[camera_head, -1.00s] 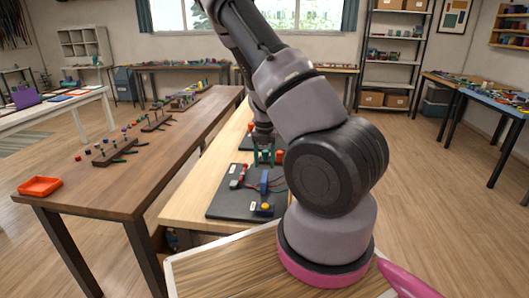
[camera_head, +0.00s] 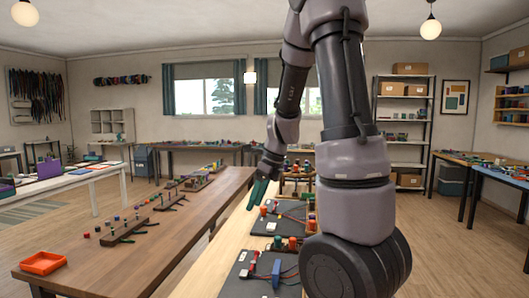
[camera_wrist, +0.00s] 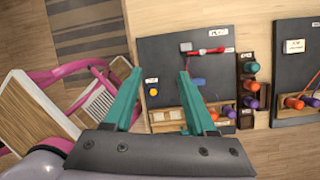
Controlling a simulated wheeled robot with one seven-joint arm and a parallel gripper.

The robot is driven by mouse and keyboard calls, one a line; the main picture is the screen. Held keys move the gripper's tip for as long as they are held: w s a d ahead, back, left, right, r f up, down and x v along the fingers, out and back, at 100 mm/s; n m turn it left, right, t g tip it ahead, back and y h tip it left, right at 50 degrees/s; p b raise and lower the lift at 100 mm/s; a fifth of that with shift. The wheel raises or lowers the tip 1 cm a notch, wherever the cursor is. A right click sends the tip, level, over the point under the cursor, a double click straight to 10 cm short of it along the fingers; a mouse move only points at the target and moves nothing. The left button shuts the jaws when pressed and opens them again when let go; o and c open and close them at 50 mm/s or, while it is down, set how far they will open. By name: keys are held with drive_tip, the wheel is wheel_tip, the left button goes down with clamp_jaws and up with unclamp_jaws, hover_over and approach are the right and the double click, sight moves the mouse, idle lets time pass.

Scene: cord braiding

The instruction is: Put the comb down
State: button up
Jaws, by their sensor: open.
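My gripper (camera_head: 260,192) has teal fingers and is raised above the light wooden bench (camera_head: 226,250). In the wrist view the fingers (camera_wrist: 160,76) are spread with nothing between them. Below them is a dark mat (camera_wrist: 160,55). On it lie a red and grey tool (camera_wrist: 206,50), a small blue piece (camera_wrist: 198,82) and a yellow knob (camera_wrist: 153,92). I cannot tell for certain which piece, if any, is the comb. The fingers hide part of the mat's lower area.
A rack of coloured spools (camera_wrist: 250,85) stands right of the mat, with another dark mat (camera_wrist: 288,60) beyond it. A dark wooden table (camera_head: 110,262) runs along the left with an orange tray (camera_head: 43,263). Open floor lies to the right.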

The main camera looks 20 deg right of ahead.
drive_tip(key=s+a+r+n+t, duration=0.2)
drive_tip(key=s+r+n, duration=0.6)
drive_tip(key=n, duration=0.3)
drive_tip(key=s+a+r+n+t+h, duration=0.1)
drive_tip(key=s+a+r+n+t, duration=0.1)
drive_tip(key=s+r+n, duration=0.6)
drive_tip(key=r+n+t, duration=0.1)
drive_tip(key=n, duration=0.3)
drive_tip(key=shift+a+r+n+h, duration=0.15)
drive_tip(key=shift+r+n+h, duration=0.15)
